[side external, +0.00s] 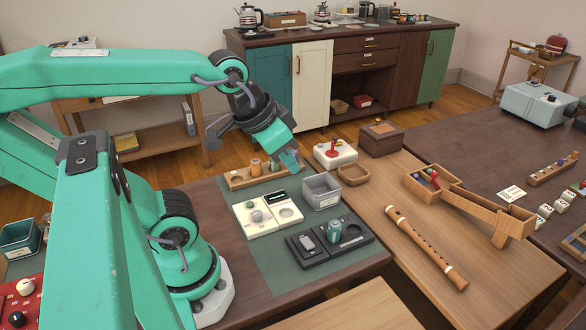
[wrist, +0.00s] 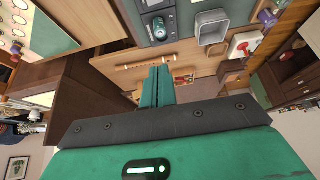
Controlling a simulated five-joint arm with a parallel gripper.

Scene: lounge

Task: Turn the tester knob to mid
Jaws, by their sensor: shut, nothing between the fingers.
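A red panel (side external: 40,300) with a white knob (side external: 26,287) and a black knob (side external: 17,319) is cut off at the lower left of the side external view. I cannot read its markings, nor tell whether it is the tester. A grey-blue box (side external: 538,104) with small controls stands on the dark table at the far right. My gripper (side external: 293,164) is shut and empty, pointing down above the back of the green mat, far from both. In the wrist view its closed fingers (wrist: 155,86) show in the middle.
The green mat (side external: 262,258) carries white and black trays, a grey bin (side external: 321,190) and a wooden rack (side external: 240,179). A white box with a red joystick (side external: 334,152) stands close right of my gripper. A flute (side external: 425,247) and wooden boxes lie further right.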

